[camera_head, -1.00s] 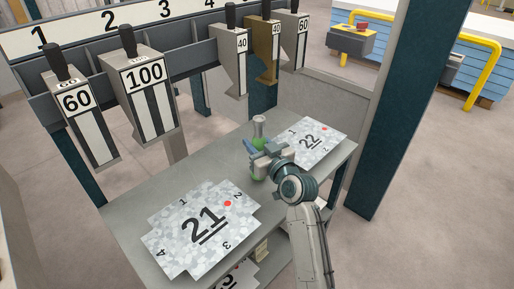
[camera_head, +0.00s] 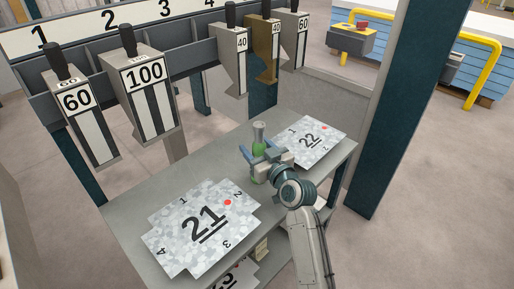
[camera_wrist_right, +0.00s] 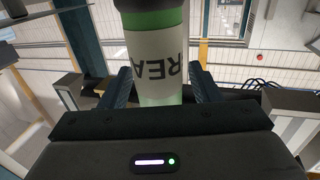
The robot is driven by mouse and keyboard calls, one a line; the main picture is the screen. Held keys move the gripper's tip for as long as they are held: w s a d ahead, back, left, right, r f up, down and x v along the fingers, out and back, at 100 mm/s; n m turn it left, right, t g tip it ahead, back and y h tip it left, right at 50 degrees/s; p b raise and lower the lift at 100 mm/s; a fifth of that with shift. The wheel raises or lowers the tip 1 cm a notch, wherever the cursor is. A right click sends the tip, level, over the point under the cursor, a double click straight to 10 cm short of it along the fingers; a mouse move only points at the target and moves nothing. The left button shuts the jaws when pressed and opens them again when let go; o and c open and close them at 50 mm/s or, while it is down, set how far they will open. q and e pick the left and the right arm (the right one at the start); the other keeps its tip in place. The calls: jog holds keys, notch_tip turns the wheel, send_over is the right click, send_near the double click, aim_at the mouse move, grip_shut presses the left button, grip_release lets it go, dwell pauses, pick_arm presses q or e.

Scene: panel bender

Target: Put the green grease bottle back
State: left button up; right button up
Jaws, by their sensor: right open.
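The green grease bottle (camera_head: 259,132) stands upright on the grey table, between plates 21 and 22, with its middle hidden behind my right gripper (camera_head: 259,156). In the right wrist view the bottle (camera_wrist_right: 156,55) shows its white label with part of a word, green below it and a dark band above. The fingers of my right gripper (camera_wrist_right: 160,88) are open on either side of it. My left gripper is not in view.
Plate 21 (camera_head: 205,228) lies at the table's front left, plate 22 (camera_head: 318,138) close right of the gripper. Numbered tools, such as the 100 tool (camera_head: 148,98), hang on the rack behind. A dark post (camera_head: 395,110) stands at the right.

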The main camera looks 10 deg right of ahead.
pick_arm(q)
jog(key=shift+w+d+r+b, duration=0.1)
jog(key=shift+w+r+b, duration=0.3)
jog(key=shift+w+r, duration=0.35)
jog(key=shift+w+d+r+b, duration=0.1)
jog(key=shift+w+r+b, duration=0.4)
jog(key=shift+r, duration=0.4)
pick_arm(e)
jog(key=v, duration=1.2)
